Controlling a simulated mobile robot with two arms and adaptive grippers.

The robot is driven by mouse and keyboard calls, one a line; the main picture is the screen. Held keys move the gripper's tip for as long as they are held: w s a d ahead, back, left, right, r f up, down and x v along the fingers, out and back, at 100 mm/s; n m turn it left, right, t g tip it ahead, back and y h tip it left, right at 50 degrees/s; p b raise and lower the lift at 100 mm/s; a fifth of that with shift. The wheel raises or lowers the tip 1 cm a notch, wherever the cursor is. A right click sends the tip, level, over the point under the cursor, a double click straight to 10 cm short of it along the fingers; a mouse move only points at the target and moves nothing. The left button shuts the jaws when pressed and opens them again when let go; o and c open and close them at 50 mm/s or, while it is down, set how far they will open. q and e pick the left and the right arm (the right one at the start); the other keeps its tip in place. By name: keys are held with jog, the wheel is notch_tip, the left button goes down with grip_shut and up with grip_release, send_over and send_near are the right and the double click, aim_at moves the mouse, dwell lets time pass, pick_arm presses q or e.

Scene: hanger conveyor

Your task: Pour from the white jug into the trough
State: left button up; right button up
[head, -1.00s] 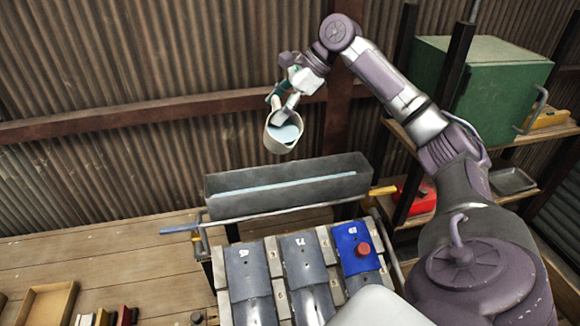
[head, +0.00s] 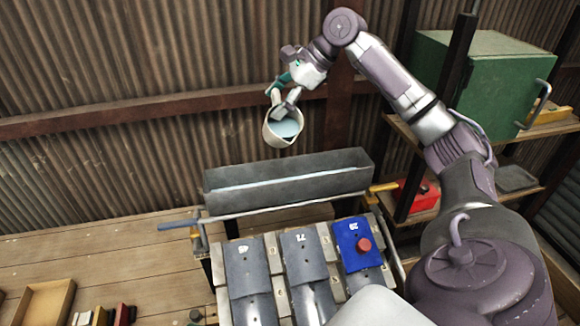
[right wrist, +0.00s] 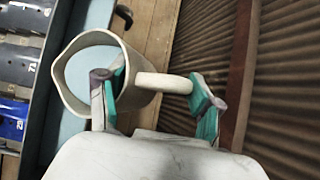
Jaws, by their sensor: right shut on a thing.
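The white jug (head: 270,136) is in the air above and behind the trough in the head view, with pale blue liquid showing inside. In the right wrist view the jug (right wrist: 66,103) shows its open mouth and the same liquid. My right gripper (head: 284,100) holds it from above. In the right wrist view its fingers (right wrist: 155,88) stand on either side of the jug's handle (right wrist: 163,82). The long grey trough (head: 290,193) lies below the jug, with a narrow pale strip of liquid showing in it. No stream between jug and trough is visible. My left gripper is out of view.
Grey hanging panels (head: 249,265) and a blue one with a red knob (head: 349,235) are in front of the trough. A green cabinet (head: 480,80) and a red box (head: 415,196) stand on shelves at right. A corrugated wall (head: 110,60) is behind.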

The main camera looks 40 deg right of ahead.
jog(key=shift+s+r+t+b, duration=0.1)
jog(key=shift+t+b, duration=0.2)
jog(key=shift+b, duration=0.15)
dwell(0.5)
jog(key=shift+b, duration=0.4)
jog(key=shift+s+a+r+n+t+h+b, duration=0.25)
jog(key=shift+t+b, duration=0.25)
jog(key=shift+b, duration=0.3)
jog(key=shift+d+f, duration=0.1)
jog(key=shift+s+n+t+h+b, duration=0.15)
jog(key=shift+n+t+h+b, duration=0.15)
jog(key=shift+b, duration=0.7)
jog(key=shift+s+b, duration=0.1)
jog(key=shift+b, duration=0.2)
